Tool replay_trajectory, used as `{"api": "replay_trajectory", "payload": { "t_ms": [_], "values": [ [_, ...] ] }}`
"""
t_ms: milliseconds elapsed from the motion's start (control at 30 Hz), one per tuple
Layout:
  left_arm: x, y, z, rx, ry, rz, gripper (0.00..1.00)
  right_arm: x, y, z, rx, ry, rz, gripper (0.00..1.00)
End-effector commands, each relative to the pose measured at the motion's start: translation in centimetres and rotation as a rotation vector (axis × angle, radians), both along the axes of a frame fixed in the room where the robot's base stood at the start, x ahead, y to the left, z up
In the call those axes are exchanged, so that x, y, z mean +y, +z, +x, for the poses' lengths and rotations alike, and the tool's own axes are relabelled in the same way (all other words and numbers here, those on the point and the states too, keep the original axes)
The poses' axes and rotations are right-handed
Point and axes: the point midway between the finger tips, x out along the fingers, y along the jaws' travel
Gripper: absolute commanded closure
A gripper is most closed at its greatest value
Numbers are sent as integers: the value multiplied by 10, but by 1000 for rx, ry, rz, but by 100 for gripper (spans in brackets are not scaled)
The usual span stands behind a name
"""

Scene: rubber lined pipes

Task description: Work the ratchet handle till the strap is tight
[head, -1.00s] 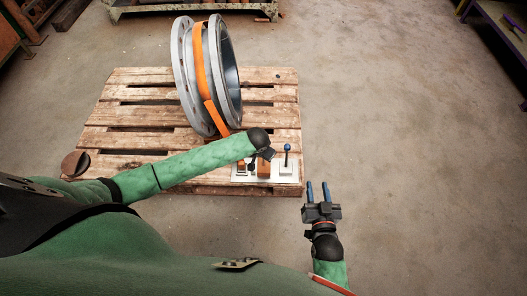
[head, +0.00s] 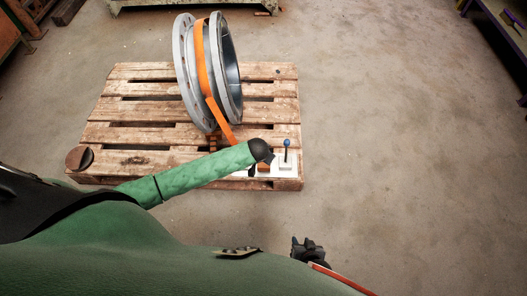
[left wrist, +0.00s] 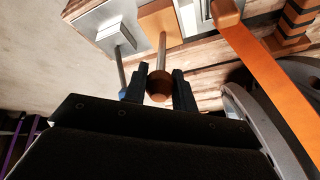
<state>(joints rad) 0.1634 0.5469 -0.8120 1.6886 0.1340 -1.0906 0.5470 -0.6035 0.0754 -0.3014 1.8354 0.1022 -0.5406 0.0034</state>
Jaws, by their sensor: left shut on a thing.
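The orange strap (head: 206,85) goes over the grey flanged pipe (head: 187,75) and runs down toward a pale panel on the pallet; it also shows in the left wrist view (left wrist: 262,75). In that view, a metal rod with a brown knob (left wrist: 159,86), which appears to be the ratchet handle, rises from an orange-tan block (left wrist: 160,22). My left gripper (left wrist: 158,90) is shut on the knob, one dark finger on each side. In the head view my left wrist hides this grip. My right gripper (head: 308,248) is low, off the pallet; its fingers are unclear.
A lever with a blue knob (head: 286,143) stands on the panel just right of my left gripper. The wooden pallet (head: 120,114) carries the pipe and a brown round piece (head: 79,158) at its left corner. The concrete floor to the right is clear.

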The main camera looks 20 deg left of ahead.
Motion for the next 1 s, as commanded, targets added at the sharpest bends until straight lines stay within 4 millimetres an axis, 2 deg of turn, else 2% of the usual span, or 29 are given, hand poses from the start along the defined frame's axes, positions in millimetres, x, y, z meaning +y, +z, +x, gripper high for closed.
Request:
{"api": "replay_trajectory", "payload": {
  "t_ms": [533, 1000],
  "values": [
    [-5, -3, -16, -123, -1, 34, 100, 2, 26, 1, 0, 3, 2, 64],
    [-11, -18, -37, -116, 0, 33, 100, 2, 51, 1, 3, 6, 1, 64]
  ]
}}
